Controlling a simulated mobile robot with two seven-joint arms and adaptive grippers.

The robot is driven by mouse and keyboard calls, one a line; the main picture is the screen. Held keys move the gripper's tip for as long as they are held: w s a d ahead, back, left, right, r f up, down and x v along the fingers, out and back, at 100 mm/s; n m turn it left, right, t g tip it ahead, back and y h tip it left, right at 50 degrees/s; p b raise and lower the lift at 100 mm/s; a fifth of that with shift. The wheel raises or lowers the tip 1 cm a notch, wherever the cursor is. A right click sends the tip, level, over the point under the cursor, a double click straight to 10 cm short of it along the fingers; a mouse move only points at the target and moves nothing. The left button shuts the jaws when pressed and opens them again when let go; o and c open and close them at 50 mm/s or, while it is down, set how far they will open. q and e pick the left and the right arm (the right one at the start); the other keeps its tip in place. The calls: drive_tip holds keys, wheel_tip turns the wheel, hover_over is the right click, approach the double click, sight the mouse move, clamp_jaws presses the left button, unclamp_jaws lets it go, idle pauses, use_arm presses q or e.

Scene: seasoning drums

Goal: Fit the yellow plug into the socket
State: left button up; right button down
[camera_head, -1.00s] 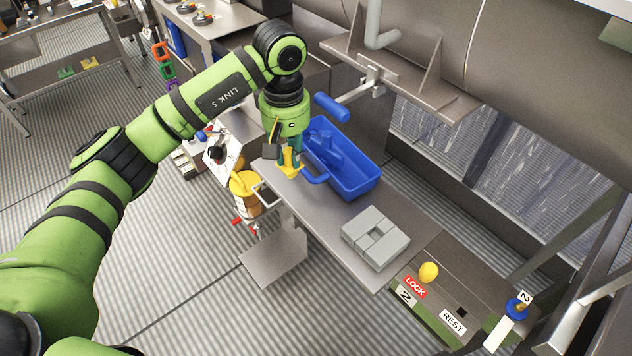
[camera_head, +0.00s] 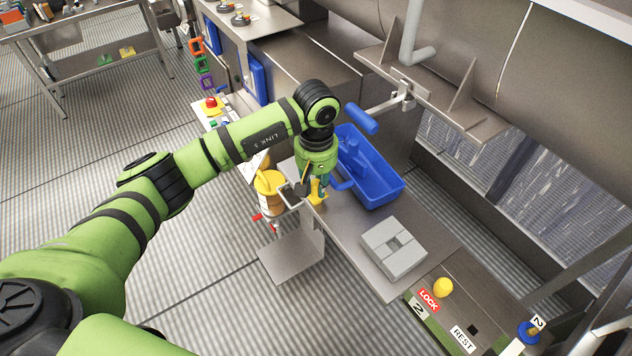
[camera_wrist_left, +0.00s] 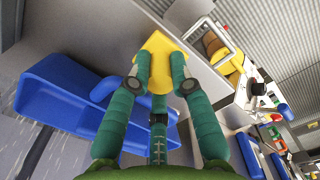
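The yellow plug (camera_head: 317,192) is at the tip of my left gripper (camera_head: 319,185), low over the metal bench near its left edge. My right gripper is out of view.
A blue bin (camera_head: 372,178) stands right behind the gripper. A panel (camera_head: 465,310) with LOCK and REST labels and a yellow knob lies beyond the grey block. Bench between is clear.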

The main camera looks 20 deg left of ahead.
use_arm(q)
drive_tip(key=o, duration=0.4)
drive_tip(key=shift+r, duration=0.1)
